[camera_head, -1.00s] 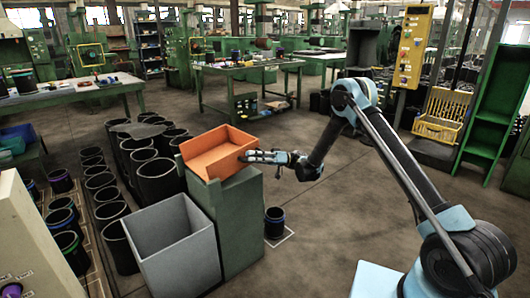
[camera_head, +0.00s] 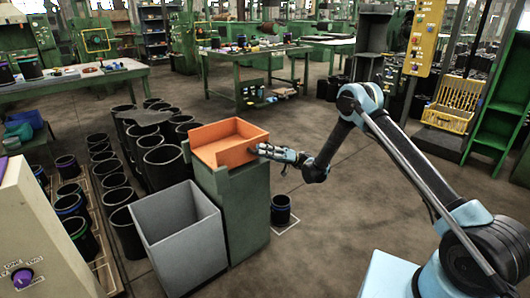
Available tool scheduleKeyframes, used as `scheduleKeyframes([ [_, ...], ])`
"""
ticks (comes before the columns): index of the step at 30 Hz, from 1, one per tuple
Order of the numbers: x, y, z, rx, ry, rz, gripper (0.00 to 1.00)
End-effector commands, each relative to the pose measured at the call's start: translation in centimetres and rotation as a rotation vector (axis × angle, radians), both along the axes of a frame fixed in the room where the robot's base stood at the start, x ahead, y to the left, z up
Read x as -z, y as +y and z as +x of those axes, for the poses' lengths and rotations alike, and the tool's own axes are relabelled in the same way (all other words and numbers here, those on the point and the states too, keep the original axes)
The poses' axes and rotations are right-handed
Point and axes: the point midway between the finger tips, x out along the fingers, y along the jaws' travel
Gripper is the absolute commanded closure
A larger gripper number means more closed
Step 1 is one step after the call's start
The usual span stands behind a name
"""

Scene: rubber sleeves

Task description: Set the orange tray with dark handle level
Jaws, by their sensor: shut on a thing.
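The orange tray (camera_head: 232,131) rests in the top of a green stand (camera_head: 240,215) left of the picture's middle. Its open side faces up and it looks close to level; a small remaining tilt is hard to judge from here. My gripper (camera_head: 256,150) comes in from the right and is shut at the tray's near right side. The dark handle is hidden there by my fingers, so the exact grip is not clear.
A grey open bin (camera_head: 178,245) stands against the stand's left front. Several black rubber sleeves (camera_head: 165,165) stand behind and left of it. One sleeve (camera_head: 281,209) stands on the floor right of the stand. Floor to the right is clear.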

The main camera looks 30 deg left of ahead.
Motion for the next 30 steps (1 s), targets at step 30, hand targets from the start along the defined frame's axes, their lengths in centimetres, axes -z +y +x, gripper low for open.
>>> scheduleKeyframes([
  [30,4.0,-4.6,6.3,0.006,-0.001,-0.001,0.77],
])
